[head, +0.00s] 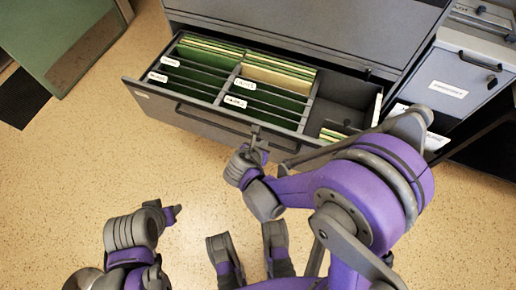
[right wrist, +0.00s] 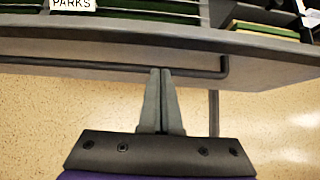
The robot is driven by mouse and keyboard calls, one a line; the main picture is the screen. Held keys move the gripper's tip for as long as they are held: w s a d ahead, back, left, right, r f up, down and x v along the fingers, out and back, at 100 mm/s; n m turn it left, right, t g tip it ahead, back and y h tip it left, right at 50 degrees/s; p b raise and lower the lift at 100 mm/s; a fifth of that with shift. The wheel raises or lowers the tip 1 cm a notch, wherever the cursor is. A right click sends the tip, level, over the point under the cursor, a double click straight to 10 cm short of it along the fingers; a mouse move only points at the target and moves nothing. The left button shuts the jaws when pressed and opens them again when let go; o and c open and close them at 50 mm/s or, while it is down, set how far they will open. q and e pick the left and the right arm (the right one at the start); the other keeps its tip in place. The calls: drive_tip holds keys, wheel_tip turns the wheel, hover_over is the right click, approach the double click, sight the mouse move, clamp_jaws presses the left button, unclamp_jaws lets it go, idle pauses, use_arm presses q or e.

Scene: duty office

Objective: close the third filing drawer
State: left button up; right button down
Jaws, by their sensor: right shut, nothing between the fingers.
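The open filing drawer (head: 148,97) is pulled out from the grey cabinet (head: 320,25), with labelled green folders inside. Whether it is the third one I cannot tell. Its dark bar handle (head: 200,117) runs along the front and also shows in the right wrist view (right wrist: 110,61). My right gripper (head: 256,136) is shut and empty, in front of the drawer's front panel right of its middle. In the right wrist view its fingertips (right wrist: 160,72) overlap the handle; contact is unclear. My left gripper (head: 176,211) is low over the floor, away from the drawer; its jaw state is unclear.
A smaller grey cabinet (head: 455,80) with labelled drawers stands at the right. A green-topped piece of furniture (head: 60,35) is at the upper left, beside a dark mat (head: 20,98). The speckled floor (head: 70,165) in front of the drawer is clear at the left.

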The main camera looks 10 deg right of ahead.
sight(270, 132)
drive_tip(key=shift+w+d+f, duration=0.1)
drive_tip(key=shift+w+d, duration=0.55)
drive_tip(key=shift+w, duration=0.25)
drive_tip(key=shift+w+d+f, duration=0.1)
drive_tip(key=shift+w+d, duration=0.55)
drive_tip(key=shift+w, duration=0.2)
drive_tip(key=w+d+b, duration=0.1)
drive_tip(key=w+d, duration=0.6)
drive_tip(key=w, duration=0.3)
drive_tip(key=w+d+b, duration=0.1)
drive_tip(key=w+d, duration=0.6)
drive_tip(key=w, duration=0.3)
drive_tip(key=w+d+b, duration=0.1)
drive_tip(key=w+d, duration=0.7)
drive_tip(key=w, duration=0.2)
drive_tip(key=shift+w, duration=0.15)
drive_tip(key=shift+w+d, duration=0.15)
drive_tip(key=shift+w, duration=0.05)
drive_tip(key=shift+d+r, duration=0.1)
drive_tip(key=shift+r, duration=0.1)
drive_tip(key=shift+w+d, duration=0.1)
